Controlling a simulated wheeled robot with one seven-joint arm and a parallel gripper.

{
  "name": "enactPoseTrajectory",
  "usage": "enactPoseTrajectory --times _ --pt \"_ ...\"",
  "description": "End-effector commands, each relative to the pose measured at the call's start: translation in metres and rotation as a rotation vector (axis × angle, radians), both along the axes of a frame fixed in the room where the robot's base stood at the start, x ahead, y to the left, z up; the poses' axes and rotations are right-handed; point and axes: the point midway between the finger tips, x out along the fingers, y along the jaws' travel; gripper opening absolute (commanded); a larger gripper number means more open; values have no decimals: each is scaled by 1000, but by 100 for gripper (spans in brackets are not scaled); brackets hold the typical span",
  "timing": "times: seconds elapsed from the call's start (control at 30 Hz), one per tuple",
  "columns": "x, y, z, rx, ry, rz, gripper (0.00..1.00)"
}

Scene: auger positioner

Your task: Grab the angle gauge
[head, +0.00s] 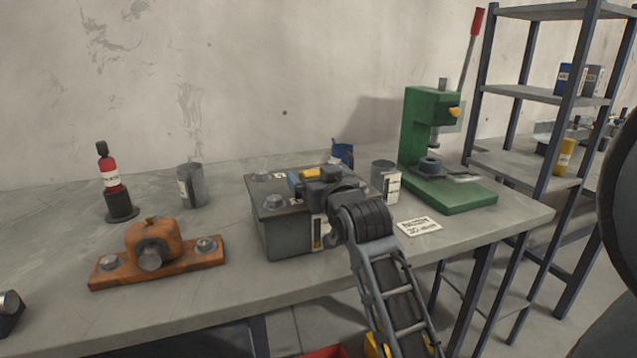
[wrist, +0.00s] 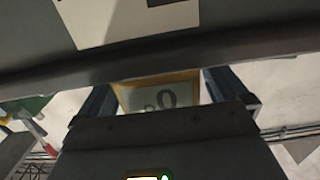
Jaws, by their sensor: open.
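The angle gauge (wrist: 160,95) shows in the wrist view as a yellow-framed display with dark digits, partly cut off by my gripper's body below and a dark edge above. It lies between the two blue-grey fingers of my gripper (wrist: 157,84), which are apart, with a gap on each side. In the head view my gripper (head: 309,182) is over the top of a dark grey box (head: 283,228). A small yellow patch, which looks like the gauge (head: 311,173), shows just beyond it. Most of the gauge is hidden there.
Another can (head: 385,182), a label card (head: 419,226) and a green press (head: 432,150) are on the right. A shelf rack (head: 530,90) stands beyond.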

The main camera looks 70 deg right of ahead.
Motion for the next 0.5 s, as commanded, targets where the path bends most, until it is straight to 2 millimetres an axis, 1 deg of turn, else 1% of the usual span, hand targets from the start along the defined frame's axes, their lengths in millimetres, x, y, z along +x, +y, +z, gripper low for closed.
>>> enactPoseTrajectory --times 0.1,0.27,0.37,0.5 --pt "3 -4 0 0 0 0 100" --pt "3 -3 -1 0 0 1 100" --pt "3 -3 -1 0 0 1 92" --pt "3 -3 -1 0 0 1 79"
